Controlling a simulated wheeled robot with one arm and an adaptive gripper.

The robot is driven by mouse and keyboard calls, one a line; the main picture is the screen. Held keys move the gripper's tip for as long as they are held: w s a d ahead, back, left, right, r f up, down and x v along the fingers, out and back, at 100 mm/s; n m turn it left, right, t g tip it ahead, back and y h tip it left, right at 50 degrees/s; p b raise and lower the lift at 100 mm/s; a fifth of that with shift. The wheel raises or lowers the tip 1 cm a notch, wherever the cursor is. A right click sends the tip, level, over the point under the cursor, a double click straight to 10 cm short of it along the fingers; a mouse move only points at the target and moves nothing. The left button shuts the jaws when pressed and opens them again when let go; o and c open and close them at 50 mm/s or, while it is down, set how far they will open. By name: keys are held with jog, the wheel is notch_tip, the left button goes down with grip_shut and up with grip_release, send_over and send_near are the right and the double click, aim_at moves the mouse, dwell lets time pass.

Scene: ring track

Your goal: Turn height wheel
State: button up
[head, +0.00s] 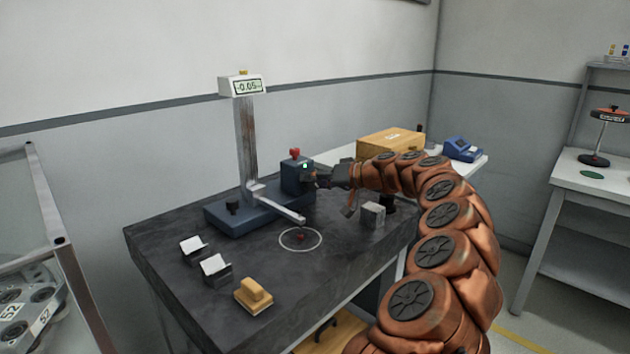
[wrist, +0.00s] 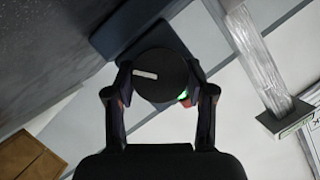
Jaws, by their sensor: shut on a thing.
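The height wheel (wrist: 165,78) is a round black knob with a white index mark on its face, seen in the wrist view. My gripper (wrist: 158,86) is shut on it, one finger on each side of its rim. A small green light shows beside the wheel's lower right. In the head view my gripper (head: 318,176) reaches the right side of the blue block (head: 296,174) with a red knob on top; the wheel is mostly hidden there. The gauge has a grey column (head: 246,145), a display (head: 243,86) that appears to read -0.05, and an arm (head: 280,204) reaching forward.
The dark slab (head: 215,285) carries two white-faced holders (head: 193,247), a wooden-handled block (head: 253,296) and a grey metal block (head: 373,215). A ring mark (head: 300,239) lies under the arm tip. A wooden box (head: 390,142) and blue device (head: 462,149) stand behind my arm.

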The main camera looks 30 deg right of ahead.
dwell(0.4)
jog(key=o, duration=1.2)
jog(key=shift+c, duration=0.2)
jog(key=v, duration=1.2)
jog(key=shift+d+f, duration=0.15)
jog(key=shift+d, duration=0.05)
